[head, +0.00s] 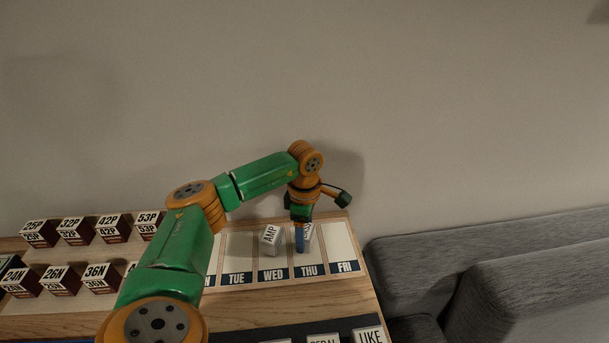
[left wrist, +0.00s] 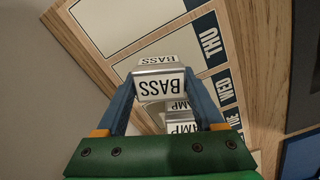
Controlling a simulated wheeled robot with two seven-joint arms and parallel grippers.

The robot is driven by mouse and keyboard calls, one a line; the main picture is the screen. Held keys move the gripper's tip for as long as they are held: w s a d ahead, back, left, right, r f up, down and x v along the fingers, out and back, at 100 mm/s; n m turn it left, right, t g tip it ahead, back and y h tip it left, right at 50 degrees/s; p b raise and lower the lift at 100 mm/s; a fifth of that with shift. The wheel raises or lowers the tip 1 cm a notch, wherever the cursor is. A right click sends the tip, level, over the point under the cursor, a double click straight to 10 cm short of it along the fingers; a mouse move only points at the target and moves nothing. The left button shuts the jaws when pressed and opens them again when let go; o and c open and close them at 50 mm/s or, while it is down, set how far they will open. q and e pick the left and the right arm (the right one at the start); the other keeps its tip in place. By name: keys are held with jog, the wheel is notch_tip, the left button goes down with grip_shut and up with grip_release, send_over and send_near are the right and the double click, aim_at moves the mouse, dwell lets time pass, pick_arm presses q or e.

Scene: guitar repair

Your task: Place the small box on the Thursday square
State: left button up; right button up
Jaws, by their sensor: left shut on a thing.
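A small white box marked BASS (left wrist: 161,86) is between the fingers of my left gripper (left wrist: 160,100) in the left wrist view. In the head view my left gripper (head: 300,240) points down over the THU square, and the box (head: 309,231) shows only partly behind a blue finger. The Thursday square, labelled THU (head: 309,271), is between WED and FRI on the board; its label also shows in the left wrist view (left wrist: 210,42). I cannot tell whether the box touches the board. My right gripper is not in view.
A white AMP box (head: 270,236) stands on the WED square, close to the left of my gripper. The FRI square (head: 340,245) is bare. Several labelled boxes (head: 75,231) stand at left. More boxes (head: 368,336) are at the front. A grey sofa (head: 480,265) is at right; a wall is behind.

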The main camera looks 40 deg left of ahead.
pick_arm(q)
jog(key=shift+f, duration=0.15)
jog(key=o, duration=1.4)
notch_tip(320, 180, up, 12)
jog(key=shift+r, duration=0.2)
